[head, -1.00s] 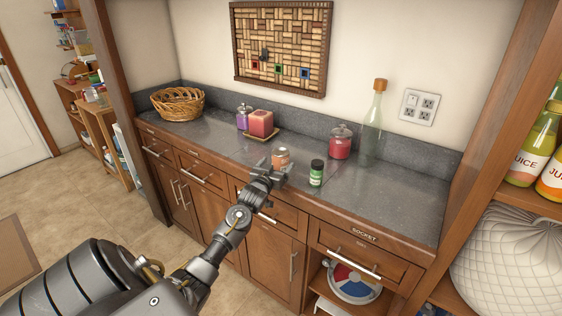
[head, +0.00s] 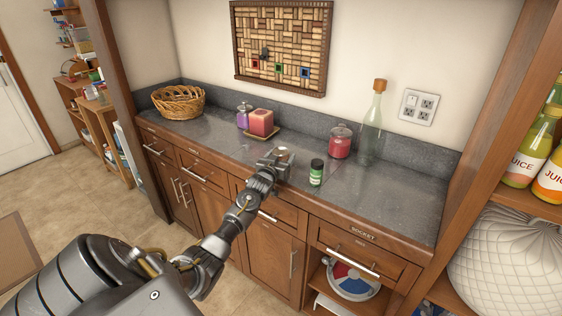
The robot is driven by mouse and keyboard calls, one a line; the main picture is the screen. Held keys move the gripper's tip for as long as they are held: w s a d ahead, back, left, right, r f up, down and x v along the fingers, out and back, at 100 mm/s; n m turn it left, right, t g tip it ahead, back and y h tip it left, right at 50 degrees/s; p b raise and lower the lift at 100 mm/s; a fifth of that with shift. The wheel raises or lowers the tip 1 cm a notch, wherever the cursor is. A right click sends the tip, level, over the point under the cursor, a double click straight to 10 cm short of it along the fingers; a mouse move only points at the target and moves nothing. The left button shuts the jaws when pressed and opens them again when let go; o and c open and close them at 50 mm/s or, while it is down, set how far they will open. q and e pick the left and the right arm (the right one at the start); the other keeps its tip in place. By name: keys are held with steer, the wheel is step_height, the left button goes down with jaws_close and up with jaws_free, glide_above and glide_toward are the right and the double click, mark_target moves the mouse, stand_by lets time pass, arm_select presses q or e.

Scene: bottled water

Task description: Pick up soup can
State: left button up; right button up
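The soup can (head: 283,150) stands on the grey counter, and only its pale top edge shows above my gripper. The rest of it is hidden behind the gripper. My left gripper (head: 276,160) is right at the can, with its fingers apart and the can at or between them. I cannot tell whether the fingers touch the can. My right gripper is not in view.
A small green jar with a dark lid (head: 316,173) stands close to the right of the gripper. A red glass jar (head: 340,143), a tall corked bottle (head: 371,128), a pink candle (head: 260,122) and a wicker basket (head: 178,104) stand farther back. The right counter (head: 410,195) is clear.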

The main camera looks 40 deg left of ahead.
arm_select(q)
steer(key=c, duration=0.9)
steer(key=shift+o, duration=0.2)
steer(key=shift+r, duration=0.1)
steer(key=shift+r+b, duration=0.35)
steer(key=shift+r, duration=0.25)
steer(key=s+d+r+b, duration=0.2)
steer(key=s+r, duration=0.9)
steer(key=s, duration=0.3)
steer(key=shift+r, duration=0.4)
